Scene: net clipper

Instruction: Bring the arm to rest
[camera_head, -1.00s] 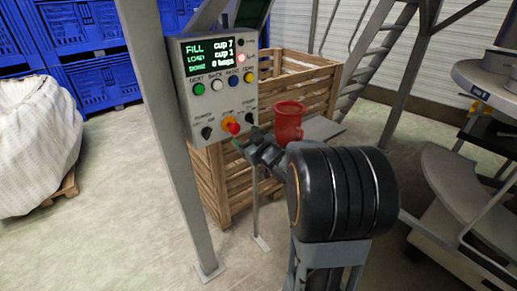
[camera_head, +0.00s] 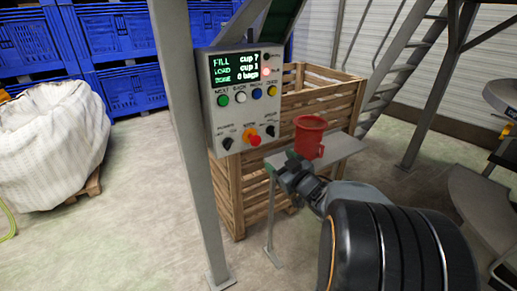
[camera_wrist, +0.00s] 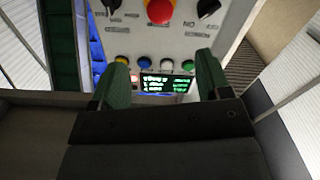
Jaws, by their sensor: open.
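My gripper (camera_head: 287,170) is at the end of my arm, just below and to the right of the control panel (camera_head: 239,100) in the head view. In the wrist view my gripper (camera_wrist: 163,76) has its two green fingers apart with nothing between them. Beyond the fingers the panel shows upside down, with its red stop knob (camera_wrist: 160,10) at the top and its lit display (camera_wrist: 165,84) between the fingers. The head view display (camera_head: 235,67) reads FILL cup 7, LOAD cup 1 and 0 bags.
A red cup-like container (camera_head: 310,138) stands on a small grey shelf (camera_head: 340,148) close to my gripper. A wooden crate (camera_head: 230,196) stands behind the panel and a grey post (camera_head: 190,140) to its left. A white sack (camera_head: 45,150) and blue bins lie farther left. Floor is clear between.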

